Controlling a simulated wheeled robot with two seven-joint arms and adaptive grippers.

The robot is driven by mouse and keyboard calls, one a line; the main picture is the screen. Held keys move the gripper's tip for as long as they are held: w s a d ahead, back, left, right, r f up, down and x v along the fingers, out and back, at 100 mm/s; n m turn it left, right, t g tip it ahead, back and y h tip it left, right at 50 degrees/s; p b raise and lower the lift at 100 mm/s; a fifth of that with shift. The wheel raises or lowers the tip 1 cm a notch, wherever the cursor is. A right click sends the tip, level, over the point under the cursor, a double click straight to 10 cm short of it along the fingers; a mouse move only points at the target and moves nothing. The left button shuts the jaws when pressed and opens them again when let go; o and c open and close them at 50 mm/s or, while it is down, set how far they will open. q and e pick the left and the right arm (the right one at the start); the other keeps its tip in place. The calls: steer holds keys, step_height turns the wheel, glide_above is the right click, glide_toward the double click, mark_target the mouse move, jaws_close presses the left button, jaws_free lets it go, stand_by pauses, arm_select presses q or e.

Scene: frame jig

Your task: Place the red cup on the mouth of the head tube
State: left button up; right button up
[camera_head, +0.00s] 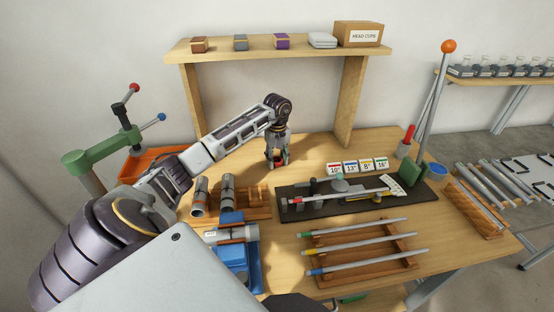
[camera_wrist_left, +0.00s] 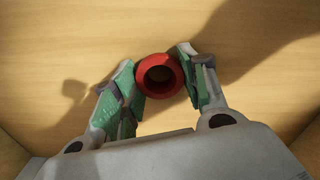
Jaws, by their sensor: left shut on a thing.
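My left gripper (camera_head: 277,164) is shut on the red cup (camera_wrist_left: 160,76), a ring-like piece with a dark round opening, held between green-padded fingers in the left wrist view. In the head view the red cup (camera_head: 284,157) shows only as a small patch of red between the fingers, over the back of the bench. A short metal tube with a white label (camera_head: 231,235), seemingly the head tube, lies across a blue vise (camera_head: 232,256) at the front left of the bench. I cannot make out its mouth clearly. My right gripper is not in view.
Two short tubes (camera_head: 227,190) stand at a wooden rack left of the gripper. A dark mat (camera_head: 295,213) with a long tube and tools lies right of it. A wooden rack (camera_head: 400,268) with several rods is in front. A shelf (camera_head: 277,47) stands behind.

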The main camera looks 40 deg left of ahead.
mark_target(277, 160)
arm_select(q)
steer(key=shift+f, duration=0.1)
steer(key=o, duration=1)
steer(key=shift+r, duration=6.1)
steer(key=shift+o, duration=0.4)
